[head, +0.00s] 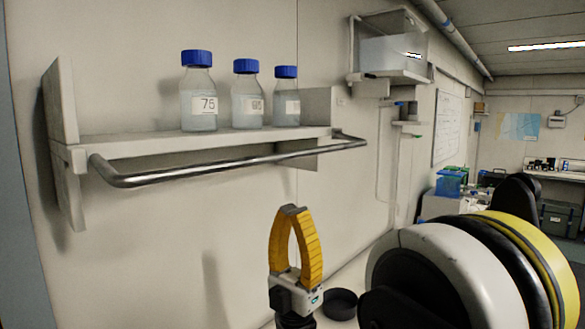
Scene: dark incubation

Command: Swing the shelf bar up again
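The shelf bar (230,164) is a bent metal rod along the front of a white wall shelf (150,145). Its long straight part sits out in front of the shelf and slightly below its board. Its bent ends meet the shelf at the left and right.
A black round dish (340,304) lies on a pale surface beside my gripper. A white wall unit (392,57) hangs to the right of the shelf, and a whiteboard (448,126) is farther back. The space between my gripper and the bar looks clear.

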